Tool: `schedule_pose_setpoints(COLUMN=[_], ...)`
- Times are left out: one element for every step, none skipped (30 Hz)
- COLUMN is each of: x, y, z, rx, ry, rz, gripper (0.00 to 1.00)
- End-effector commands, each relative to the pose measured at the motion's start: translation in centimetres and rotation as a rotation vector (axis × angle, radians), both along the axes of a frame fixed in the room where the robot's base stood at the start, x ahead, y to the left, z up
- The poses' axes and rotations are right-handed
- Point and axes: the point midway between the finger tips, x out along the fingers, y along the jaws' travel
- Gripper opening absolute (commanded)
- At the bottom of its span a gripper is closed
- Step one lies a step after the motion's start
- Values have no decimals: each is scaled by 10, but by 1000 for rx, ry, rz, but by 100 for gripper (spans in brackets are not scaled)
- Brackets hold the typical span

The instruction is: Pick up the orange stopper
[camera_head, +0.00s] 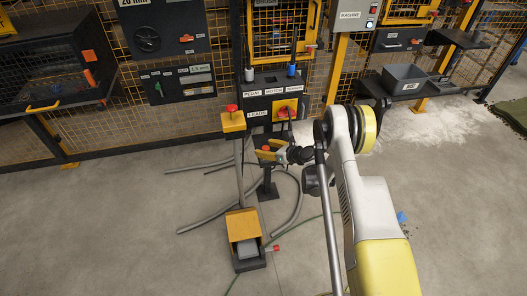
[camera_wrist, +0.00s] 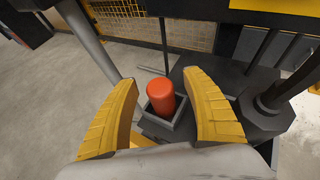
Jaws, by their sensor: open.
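The orange stopper (camera_wrist: 160,98) is a short upright cylinder standing in a square dark holder (camera_wrist: 149,126) in the wrist view. My gripper (camera_wrist: 160,80) is open, with one yellow finger on the left and one on the right of the stopper. Gaps show between the stopper and both fingers, and nothing is held. In the head view my gripper (camera_head: 269,154) is small, in front of the dark control box; a bit of orange shows beside it. The stopper's lower end is hidden in the holder.
A yellow-topped post with a red button (camera_head: 233,118) stands left of my gripper, above a yellow foot pedal (camera_head: 242,226). A dark control box (camera_head: 275,103) is behind. Grey hoses (camera_head: 205,212) lie on the floor. A grey bin (camera_head: 404,79) sits on a shelf at right.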

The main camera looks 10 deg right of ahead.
Motion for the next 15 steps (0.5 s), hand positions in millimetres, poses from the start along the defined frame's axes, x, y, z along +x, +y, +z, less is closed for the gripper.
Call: schedule_pose_setpoints(x=[0,0,0,0,0,0,0,0,0,0,0,0,0,0,0], y=[0,0,0,0,0,0,0,0,0,0,0,0,0,0,0], z=[0,0,0,0,0,0,0,0,0,0,0,0,0,0,0], rx=[0,0,0,0,0,0,0,0,0,0,0,0,0,0,0], ry=[0,0,0,0,0,0,0,0,0,0,0,0,0,0,0], rz=[0,0,0,0,0,0,0,0,0,0,0,0,0,0,0], gripper=[57,57,46,37,28,16,7,5,4,4,4,4,4,4,4])
